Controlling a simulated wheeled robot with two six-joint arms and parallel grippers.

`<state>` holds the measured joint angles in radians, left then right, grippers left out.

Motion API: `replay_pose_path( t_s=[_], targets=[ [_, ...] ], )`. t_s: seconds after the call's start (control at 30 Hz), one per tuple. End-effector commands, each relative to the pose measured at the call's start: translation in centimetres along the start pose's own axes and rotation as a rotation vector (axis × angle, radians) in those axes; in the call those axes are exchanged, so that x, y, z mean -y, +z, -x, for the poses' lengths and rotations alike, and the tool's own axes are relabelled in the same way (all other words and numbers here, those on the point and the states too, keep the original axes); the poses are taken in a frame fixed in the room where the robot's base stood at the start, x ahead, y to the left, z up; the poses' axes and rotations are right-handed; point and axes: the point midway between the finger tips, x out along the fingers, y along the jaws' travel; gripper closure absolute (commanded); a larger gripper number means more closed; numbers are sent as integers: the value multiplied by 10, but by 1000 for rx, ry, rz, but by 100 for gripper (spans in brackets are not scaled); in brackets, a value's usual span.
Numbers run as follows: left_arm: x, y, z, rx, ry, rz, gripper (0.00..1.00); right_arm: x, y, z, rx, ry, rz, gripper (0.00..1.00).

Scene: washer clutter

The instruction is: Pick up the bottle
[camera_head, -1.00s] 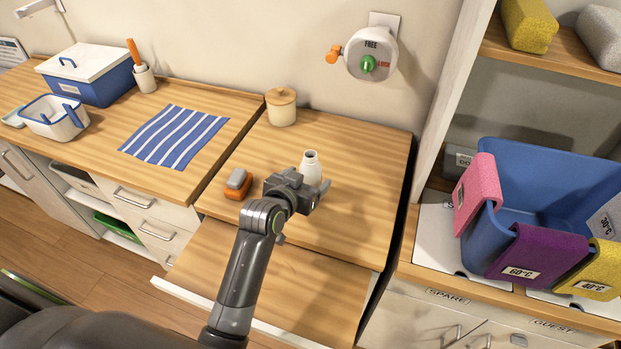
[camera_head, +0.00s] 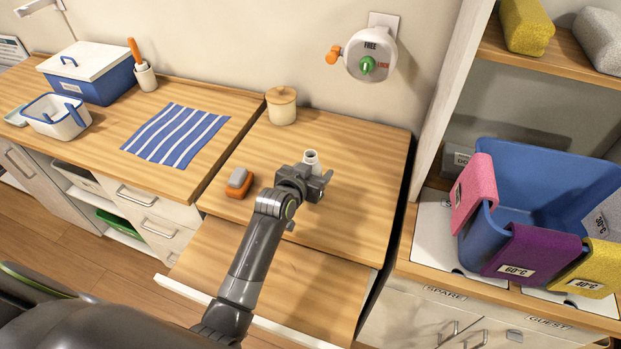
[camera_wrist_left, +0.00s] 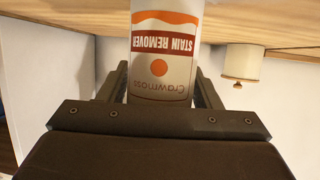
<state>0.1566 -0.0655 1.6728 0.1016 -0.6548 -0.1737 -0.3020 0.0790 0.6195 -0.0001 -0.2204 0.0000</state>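The bottle is white with an orange and red stain remover label. In the head view the bottle (camera_head: 311,157) stands on the wooden counter, its lower part hidden by my left gripper (camera_head: 318,182). In the left wrist view the bottle (camera_wrist_left: 164,50) fills the space between the fingers of the left gripper (camera_wrist_left: 162,85), with its print upside down. The fingers lie close along both sides; whether they press on it cannot be made out. My right gripper is in neither view.
An orange and grey block (camera_head: 239,183) lies left of my gripper. A lidded cream jar (camera_head: 281,106) stands behind, near the wall. A striped cloth (camera_head: 175,134) lies further left. A blue bin (camera_head: 540,190) stands on the right unit. The counter right of the bottle is clear.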

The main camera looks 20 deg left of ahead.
Motion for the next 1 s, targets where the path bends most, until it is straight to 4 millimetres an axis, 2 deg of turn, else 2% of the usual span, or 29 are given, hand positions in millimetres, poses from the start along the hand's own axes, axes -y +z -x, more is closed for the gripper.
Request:
replay_pose_path(
  t_s=[0.03, 0.27, 0.57, 0.67, 1.0],
  targets=[
    [0, 0, 0, 0, 0, 0, 49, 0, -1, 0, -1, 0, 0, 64],
    [0, 0, 0, 0, 0, 0, 79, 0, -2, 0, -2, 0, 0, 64],
    [0, -5, 2, -4, 0, 0, 80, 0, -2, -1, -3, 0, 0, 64],
    [0, -16, 6, -7, 1, -1, 80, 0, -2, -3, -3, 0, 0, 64],
    [0, -74, 30, -8, 0, -1, 80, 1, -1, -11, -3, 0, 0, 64]
  ],
)
